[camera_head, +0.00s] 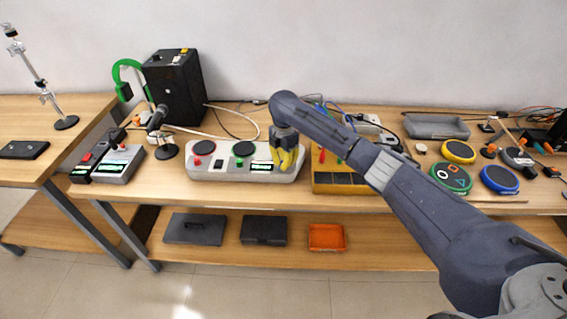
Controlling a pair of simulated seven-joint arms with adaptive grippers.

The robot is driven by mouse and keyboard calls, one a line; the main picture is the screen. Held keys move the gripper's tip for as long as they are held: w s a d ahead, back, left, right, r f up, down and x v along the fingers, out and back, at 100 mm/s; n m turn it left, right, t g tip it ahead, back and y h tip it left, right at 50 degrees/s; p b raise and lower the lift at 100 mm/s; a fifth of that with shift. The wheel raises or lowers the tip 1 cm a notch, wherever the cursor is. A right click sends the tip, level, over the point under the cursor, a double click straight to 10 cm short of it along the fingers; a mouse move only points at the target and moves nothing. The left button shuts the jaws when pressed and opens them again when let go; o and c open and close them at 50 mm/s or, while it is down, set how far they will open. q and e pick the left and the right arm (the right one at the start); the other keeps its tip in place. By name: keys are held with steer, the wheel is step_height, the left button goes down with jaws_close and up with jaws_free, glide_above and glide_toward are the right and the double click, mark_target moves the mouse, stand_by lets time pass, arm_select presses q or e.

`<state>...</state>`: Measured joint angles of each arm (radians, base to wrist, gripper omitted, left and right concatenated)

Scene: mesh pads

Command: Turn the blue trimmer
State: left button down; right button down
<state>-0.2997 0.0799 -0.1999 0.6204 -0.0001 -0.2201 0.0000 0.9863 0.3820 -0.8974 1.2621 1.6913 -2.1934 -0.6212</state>
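My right arm reaches in from the lower right. Its gripper (285,160), with yellow fingers, points down over the right part of a pale control panel (215,173). I cannot tell whether the fingers are open or shut, or whether they touch the panel. The panel has a red knob, a green-rimmed black pad (244,148), a red-rimmed black pad (204,147) and small displays. I cannot make out a blue trimmer; it may be hidden behind the gripper or too small to see. My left gripper is not in view.
A yellow box (345,183) stands just right of the gripper, partly behind my arm. A microphone (158,120) and a black speaker box (174,85) stand at left. Round pads, one blue-rimmed (499,179), lie at right. Cables run along the back. The shelf below holds an orange tray (327,237).

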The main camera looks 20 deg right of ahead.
steer(key=shift+d+r+m, duration=0.1)
steer(key=shift+m, duration=2.5)
steer(key=c, duration=1.3)
jaws_free()
steer(key=shift+o, duration=0.2)
step_height(320, 180, up, 12)
